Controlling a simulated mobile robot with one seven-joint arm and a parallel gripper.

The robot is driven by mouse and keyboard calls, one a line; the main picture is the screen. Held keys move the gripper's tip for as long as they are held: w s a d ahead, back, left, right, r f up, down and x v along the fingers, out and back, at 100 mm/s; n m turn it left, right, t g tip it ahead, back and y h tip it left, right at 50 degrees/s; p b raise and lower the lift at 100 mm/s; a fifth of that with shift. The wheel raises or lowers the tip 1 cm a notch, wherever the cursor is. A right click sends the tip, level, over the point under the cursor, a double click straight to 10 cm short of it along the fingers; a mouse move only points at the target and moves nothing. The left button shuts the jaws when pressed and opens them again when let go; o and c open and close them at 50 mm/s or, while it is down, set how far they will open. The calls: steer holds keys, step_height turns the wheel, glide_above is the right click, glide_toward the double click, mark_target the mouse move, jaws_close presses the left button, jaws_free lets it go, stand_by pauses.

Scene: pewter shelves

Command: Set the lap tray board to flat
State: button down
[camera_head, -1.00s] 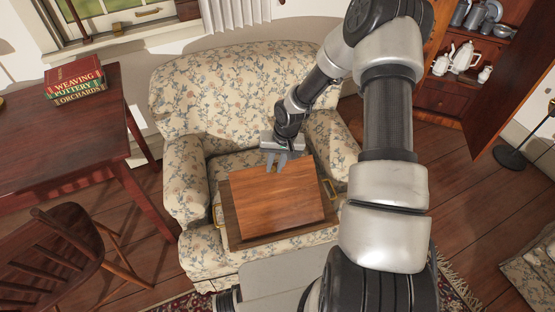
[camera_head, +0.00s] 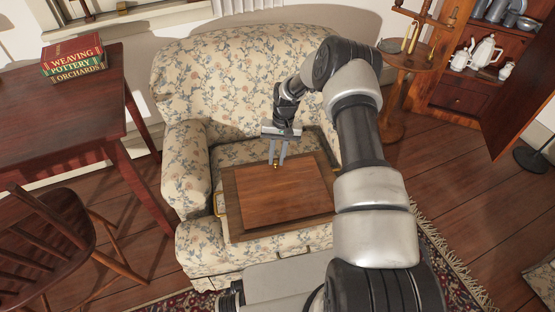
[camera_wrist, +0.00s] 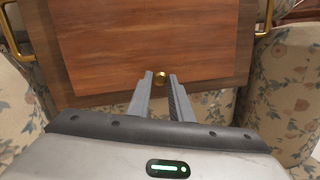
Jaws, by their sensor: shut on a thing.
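The lap tray (camera_head: 322,207) rests on the seat of a floral armchair, its darker wooden rim showing around the board. The tilting board (camera_head: 283,193) is a reddish-brown wooden panel lying low within that rim, seemingly flat or nearly so; a slight tilt cannot be ruled out. The board also fills the upper wrist view (camera_wrist: 150,40). A small brass knob (camera_wrist: 160,77) sits at the board's edge on the chair-back side. My gripper (camera_head: 279,162) is at that edge, its two fingers shut on the knob, seen also in the wrist view (camera_wrist: 160,80). Brass handles (camera_wrist: 268,18) flank the tray.
The floral armchair (camera_head: 235,70) has its back behind my gripper and arms on both sides. A dark red table (camera_head: 60,120) with stacked books (camera_head: 74,58) and a wooden chair (camera_head: 45,240) stand left. A small round table (camera_head: 405,58) and open cabinet (camera_head: 465,70) are right.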

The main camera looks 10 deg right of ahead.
steer(key=shift+w+f+b, duration=0.25)
steer(key=shift+f+b, duration=0.05)
steer(key=shift+f, duration=0.2)
steer(key=shift+s+d+f, duration=0.1)
steer(key=c, duration=1.6)
jaws_free()
steer(key=shift+f, duration=0.15)
steer(key=d+r+p, duration=0.1)
steer(key=r, duration=0.4)
steer(key=w+r+p, duration=0.1)
steer(key=r, duration=0.5)
steer(key=d+r+p, duration=0.1)
steer(key=r+p, duration=0.1)
steer(key=r, duration=0.4)
steer(key=shift+w+d+r, duration=0.25)
steer(key=shift+w+d, duration=0.05)
steer(key=shift+w, duration=0.1)
